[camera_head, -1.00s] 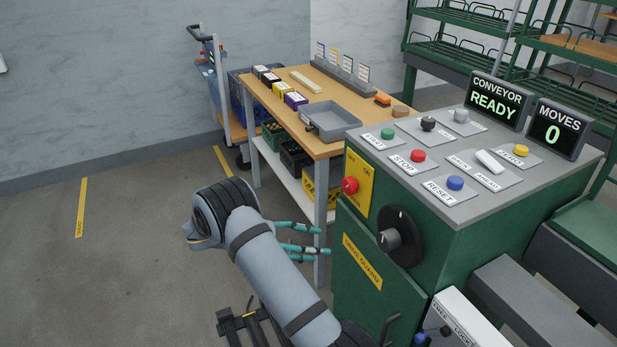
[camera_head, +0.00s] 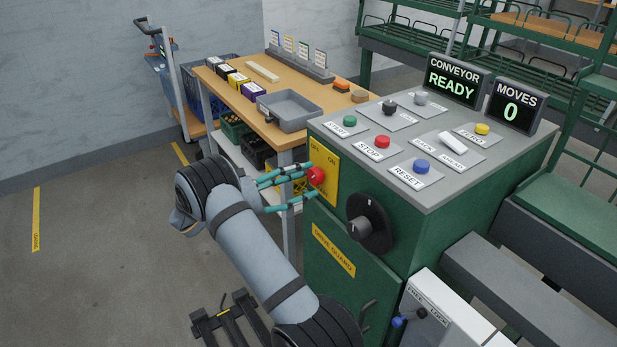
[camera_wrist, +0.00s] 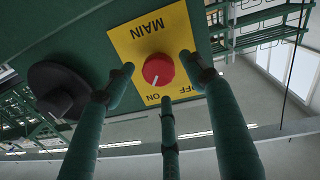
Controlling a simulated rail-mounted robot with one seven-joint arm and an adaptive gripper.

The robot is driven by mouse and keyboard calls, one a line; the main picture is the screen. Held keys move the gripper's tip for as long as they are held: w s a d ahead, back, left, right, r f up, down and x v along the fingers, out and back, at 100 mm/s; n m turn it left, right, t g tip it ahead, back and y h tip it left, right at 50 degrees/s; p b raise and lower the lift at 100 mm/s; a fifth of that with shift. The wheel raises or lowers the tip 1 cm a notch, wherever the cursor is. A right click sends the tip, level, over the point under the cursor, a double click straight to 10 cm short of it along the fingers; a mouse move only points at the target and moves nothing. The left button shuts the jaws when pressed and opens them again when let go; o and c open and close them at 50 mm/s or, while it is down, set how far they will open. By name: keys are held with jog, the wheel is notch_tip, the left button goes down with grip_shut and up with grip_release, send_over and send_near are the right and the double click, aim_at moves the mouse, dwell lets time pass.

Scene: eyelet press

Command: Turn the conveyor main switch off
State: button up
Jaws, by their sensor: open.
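The main switch is a red round knob (camera_head: 316,176) on a yellow plate (camera_head: 325,160) on the green cabinet's left side. The wrist view shows the knob (camera_wrist: 158,70) and the plate (camera_wrist: 140,35) upside down, with MAIN, ON and OFF lettering. The white mark on the knob points towards ON. My three-fingered gripper (camera_head: 297,182) is open and level with the knob. In the wrist view its fingertips (camera_wrist: 158,76) spread around the knob's outline; I cannot tell whether any touches it.
A black rotary dial (camera_head: 369,224) sticks out right of the plate, close to my fingers. The cabinet top (camera_head: 440,195) carries buttons and the displays CONVEYOR READY (camera_head: 455,80) and MOVES 0 (camera_head: 516,105). A wooden table (camera_head: 225,65) stands behind my gripper.

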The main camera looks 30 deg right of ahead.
jog(key=shift+d, duration=1.15)
jog(key=shift+c, duration=1.1)
jog(key=shift+w, duration=0.15)
jog(key=c, duration=0.9)
